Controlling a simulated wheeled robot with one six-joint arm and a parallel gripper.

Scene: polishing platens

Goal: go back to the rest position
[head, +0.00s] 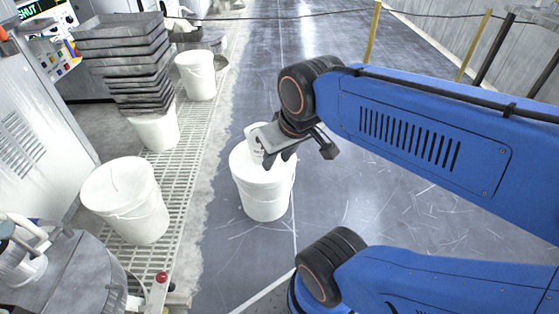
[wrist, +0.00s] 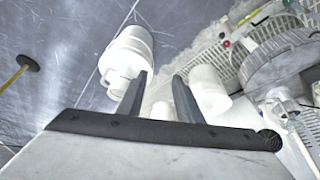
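My gripper (head: 278,160) hangs at the end of my blue arm, in front of the white bucket (head: 264,195) in the middle of the head view. In the wrist view my gripper (wrist: 161,76) has its two dark fingers apart, with nothing held between them. A small white container (head: 254,146) shows at the bucket's top, partly hidden by the gripper. In the wrist view this container (wrist: 115,84) lies left of the fingers, outside the gap. I cannot tell how far the fingers are from it.
White buckets (head: 130,203) stand on the grating at left, one under a stack of grey trays (head: 122,50). A metal drum (head: 70,275) is at the lower left. Yellow and black posts (head: 373,32) carry a rope along the back. The grey floor (head: 300,35) is clear toward the back.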

